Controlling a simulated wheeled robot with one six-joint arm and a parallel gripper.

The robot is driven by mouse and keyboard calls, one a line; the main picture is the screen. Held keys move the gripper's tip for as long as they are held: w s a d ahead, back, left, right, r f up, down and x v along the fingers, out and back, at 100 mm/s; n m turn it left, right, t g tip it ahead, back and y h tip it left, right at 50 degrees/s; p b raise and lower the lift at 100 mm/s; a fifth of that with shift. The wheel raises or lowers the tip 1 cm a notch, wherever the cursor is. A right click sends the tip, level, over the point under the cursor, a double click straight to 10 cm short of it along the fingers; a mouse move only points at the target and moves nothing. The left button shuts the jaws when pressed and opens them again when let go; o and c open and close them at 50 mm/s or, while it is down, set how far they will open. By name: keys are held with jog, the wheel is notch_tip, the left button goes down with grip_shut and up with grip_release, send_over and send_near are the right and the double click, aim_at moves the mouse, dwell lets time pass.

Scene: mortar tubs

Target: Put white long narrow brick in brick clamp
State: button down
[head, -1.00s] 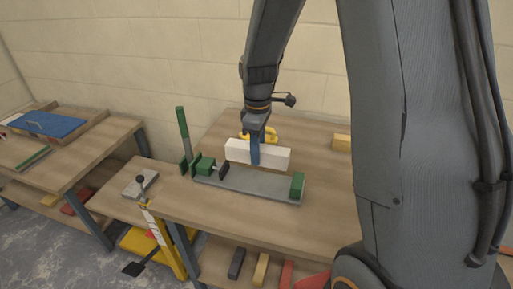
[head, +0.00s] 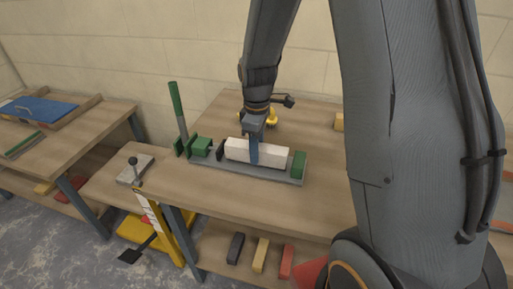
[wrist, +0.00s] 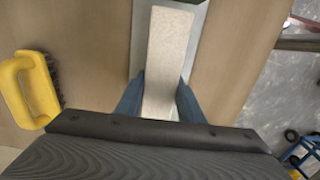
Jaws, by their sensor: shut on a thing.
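The white long narrow brick (head: 270,152) is low over the grey bed of the brick clamp (head: 216,167), lengthwise between the dark jaw pad on the left and the green end block (head: 298,164) on the right. Whether it touches the bed I cannot tell. My gripper (head: 254,155) is shut on the brick near its middle. In the wrist view the brick (wrist: 168,60) lies between my two blue fingers, above the grey bed. The clamp's green handle (head: 176,98) stands upright at the left.
A yellow-handled brush (wrist: 28,88) lies on the table behind the clamp. A yellow brick (head: 339,122) sits at the right rear. Several bricks lie on the lower shelf. A lower side bench (head: 120,180) and another table with a blue board (head: 50,109) are at the left.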

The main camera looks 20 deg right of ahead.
jog(key=shift+f, duration=0.45)
dwell(0.6)
jog(key=c, duration=1.1)
grip_release()
notch_tip(320, 180, up, 8)
jog(key=shift+f+b, duration=0.15)
jog(key=shift+b, duration=0.5)
jog(key=s+m, duration=0.3)
jog(key=s, duration=0.2)
jog(key=s+f+m, duration=0.1)
jog(key=s+m, duration=0.3)
jog(key=s, duration=0.1)
jog(key=s+m, duration=0.4)
jog(key=s, duration=0.2)
jog(key=shift+f, duration=0.25)
